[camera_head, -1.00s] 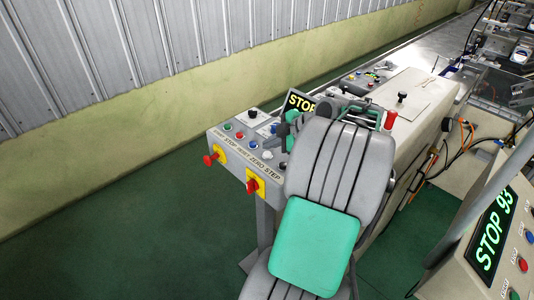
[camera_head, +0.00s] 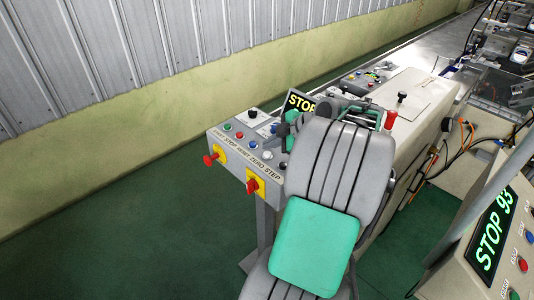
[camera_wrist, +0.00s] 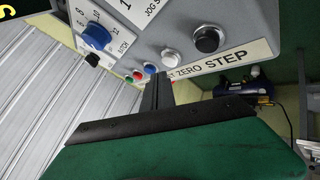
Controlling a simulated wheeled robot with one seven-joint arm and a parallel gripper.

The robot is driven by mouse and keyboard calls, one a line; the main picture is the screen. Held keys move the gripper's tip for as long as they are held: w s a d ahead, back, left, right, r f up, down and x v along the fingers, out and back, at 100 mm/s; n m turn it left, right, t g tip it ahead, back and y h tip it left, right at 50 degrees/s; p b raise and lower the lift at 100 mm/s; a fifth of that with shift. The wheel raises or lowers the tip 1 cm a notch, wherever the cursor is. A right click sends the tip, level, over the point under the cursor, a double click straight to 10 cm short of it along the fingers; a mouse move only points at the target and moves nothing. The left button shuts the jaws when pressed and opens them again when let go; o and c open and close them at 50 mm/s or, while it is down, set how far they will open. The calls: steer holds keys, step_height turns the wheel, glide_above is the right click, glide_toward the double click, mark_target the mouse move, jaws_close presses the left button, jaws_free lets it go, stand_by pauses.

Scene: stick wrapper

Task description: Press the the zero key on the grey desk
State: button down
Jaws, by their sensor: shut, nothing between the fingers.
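The grey desk (camera_head: 222,143) has a sloped front panel with a row of round buttons and the printed words START STOP RESET ZERO STEP. In the wrist view the zero key (camera_wrist: 171,55) is a white-grey button above the word ZERO, left of the black STEP button (camera_wrist: 207,40). My gripper (camera_wrist: 157,82) is shut and empty. Its dark fingers point at the panel, with the tips appearing just below and left of the zero key. I cannot tell the gap to the panel. In the head view my gripper (camera_head: 283,130) is over the panel's right part, and my arm hides some of it.
Red knobs on yellow plates, one at left (camera_head: 210,159) and one at right (camera_head: 252,186), stick out of the desk's front. A lit STOP display (camera_head: 300,103) stands behind the buttons. A blue-knobbed selector (camera_wrist: 96,36) is at upper left in the wrist view. Floor left of the desk is clear.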

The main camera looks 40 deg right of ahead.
mark_target(270, 155)
steer(key=shift+f+b, duration=0.45)
steer(key=shift+b, duration=0.3)
steer(key=shift+f+b, duration=0.4)
steer(key=shift+b, duration=0.1)
stand_by(0.4)
stand_by(0.4)
steer(key=shift+r+p, duration=0.4)
steer(key=shift+r, duration=0.45)
steer(key=shift+r+p, duration=1.45)
steer(key=shift+r, duration=1.1)
